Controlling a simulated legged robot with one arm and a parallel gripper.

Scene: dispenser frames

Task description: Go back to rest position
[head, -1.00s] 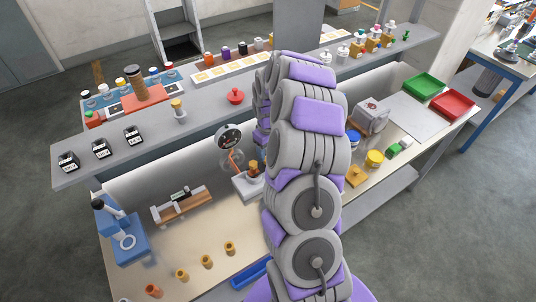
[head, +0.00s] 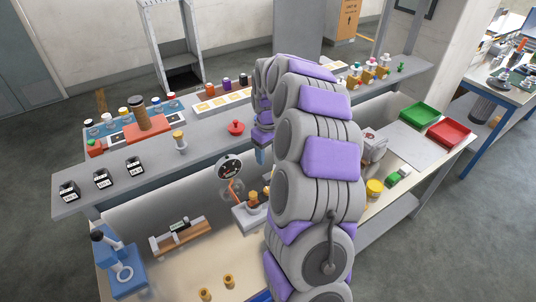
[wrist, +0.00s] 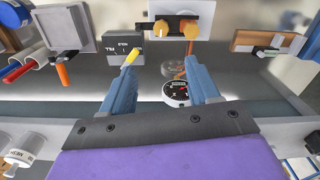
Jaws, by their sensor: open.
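My gripper (wrist: 165,93) is open in the wrist view. Its two blue fingers stand wide apart with nothing held between them. A round dial gauge (wrist: 175,93) shows beyond and between the fingers, apart from them as far as I can tell. In the head view my arm rises through the middle of the picture, and the gripper (head: 261,155) hangs at its far side, mostly hidden by the arm. It is near the raised shelf, right of a red knobbed object (head: 236,128). The dial gauge (head: 229,168) stands on the bench to its lower left.
The raised grey shelf (head: 212,142) carries black timers (head: 103,179) and bottles. My arm hides the bench's middle.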

